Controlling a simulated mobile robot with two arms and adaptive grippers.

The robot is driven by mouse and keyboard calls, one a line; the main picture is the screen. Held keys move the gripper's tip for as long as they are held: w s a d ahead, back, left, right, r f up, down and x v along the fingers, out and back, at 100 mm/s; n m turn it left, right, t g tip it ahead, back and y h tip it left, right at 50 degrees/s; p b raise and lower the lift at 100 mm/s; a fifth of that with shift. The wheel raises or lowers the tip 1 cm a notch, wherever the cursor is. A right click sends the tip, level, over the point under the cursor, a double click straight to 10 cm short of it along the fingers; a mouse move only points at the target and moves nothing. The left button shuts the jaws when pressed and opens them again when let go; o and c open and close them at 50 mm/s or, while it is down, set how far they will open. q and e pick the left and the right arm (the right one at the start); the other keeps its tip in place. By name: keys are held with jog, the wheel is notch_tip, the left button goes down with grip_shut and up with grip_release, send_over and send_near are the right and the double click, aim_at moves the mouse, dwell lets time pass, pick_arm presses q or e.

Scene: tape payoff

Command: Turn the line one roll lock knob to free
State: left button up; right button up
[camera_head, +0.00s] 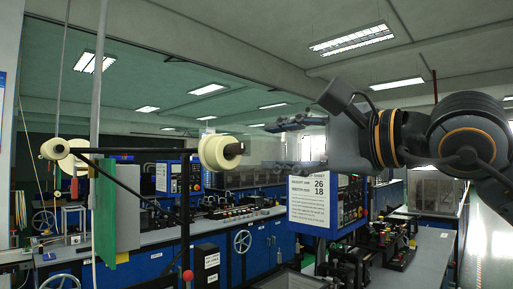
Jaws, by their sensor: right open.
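A cream tape roll (213,152) sits at the right end of a black horizontal arm. A dark knob-like part (234,149) sticks out of the roll's right face; I cannot read its turned position. Another cream roll (54,149) hangs at the left end of the black arm. My right gripper (284,125) reaches in from the right at about the roll's height. It is open, and it looks apart from the dark part, to its right. Its fingers are small and partly unclear against the background. My left gripper is not in view.
A white sign (308,203) with numbers hangs below my right gripper. A red ball knob (187,275) tops a post at the bottom. A green panel (104,222) stands at left. Blue machine benches (261,245) with handwheels fill the background.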

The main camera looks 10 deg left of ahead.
jog(key=v, duration=0.5)
jog(key=shift+d, duration=0.1)
